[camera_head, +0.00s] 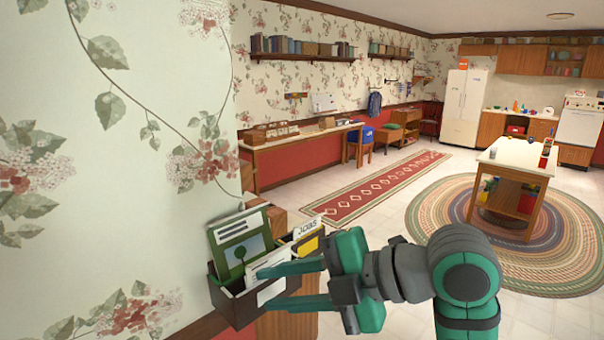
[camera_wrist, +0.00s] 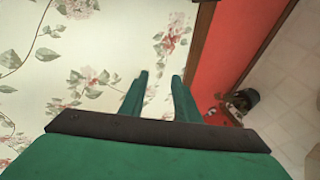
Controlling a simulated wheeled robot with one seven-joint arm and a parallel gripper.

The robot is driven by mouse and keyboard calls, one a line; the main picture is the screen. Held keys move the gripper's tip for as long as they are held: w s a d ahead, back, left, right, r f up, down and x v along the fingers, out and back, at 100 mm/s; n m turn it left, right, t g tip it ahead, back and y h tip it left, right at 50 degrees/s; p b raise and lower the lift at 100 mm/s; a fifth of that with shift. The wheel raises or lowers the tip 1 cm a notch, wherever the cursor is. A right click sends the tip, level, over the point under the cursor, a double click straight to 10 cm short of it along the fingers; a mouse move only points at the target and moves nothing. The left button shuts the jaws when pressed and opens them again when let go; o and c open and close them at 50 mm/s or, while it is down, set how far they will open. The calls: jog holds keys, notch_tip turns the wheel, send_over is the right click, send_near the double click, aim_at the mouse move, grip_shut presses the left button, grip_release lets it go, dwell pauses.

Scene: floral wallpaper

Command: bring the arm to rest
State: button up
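My gripper (camera_head: 264,288) is in front of a dark wall box in the head view, its fingers pointing left. Its two green fingers stand apart and nothing shows between them in the wrist view (camera_wrist: 161,80), only wallpaper beyond. My arm reaches in from the lower right. The dark box (camera_head: 238,312) is at the wallpapered wall and holds a green picture card (camera_head: 238,232) and several papers, one marked "JOBS" (camera_head: 307,228). The fingers overlap the box in the picture; I cannot tell whether they touch it.
The wallpapered wall (camera_head: 120,180) fills the left side. A long side table (camera_head: 290,139) runs along the far wall. A kitchen island (camera_head: 513,158) stands on a round braided rug (camera_head: 430,205) at the right. Open floor lies between. A dark pot (camera_wrist: 244,99) shows low in the wrist view.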

jog(key=w+a+f+m+t+y, duration=0.1)
jog(key=w+a+f+m+t, duration=0.1)
jog(key=w+f+m+t, duration=0.95)
jog(key=s+d+f+m+h, duration=0.1)
jog(key=s+f+m+h, duration=0.25)
jog(key=f+m, duration=0.5)
jog(key=s+d+f+m+h, duration=0.1)
jog(key=s+f+m+h, duration=0.4)
jog(key=f, duration=0.7)
jog(key=s+d+f+m+h, duration=0.2)
jog(key=s+f+m+h, duration=0.3)
jog(key=s+f, duration=0.8)
jog(key=s+d+r+n, duration=0.1)
jog(key=s+r, duration=0.2)
jog(key=s, duration=1.6)
jog(key=shift+d+n+g, duration=0.15)
jog(key=shift+n+g, duration=0.15)
jog(key=shift+g, duration=0.05)
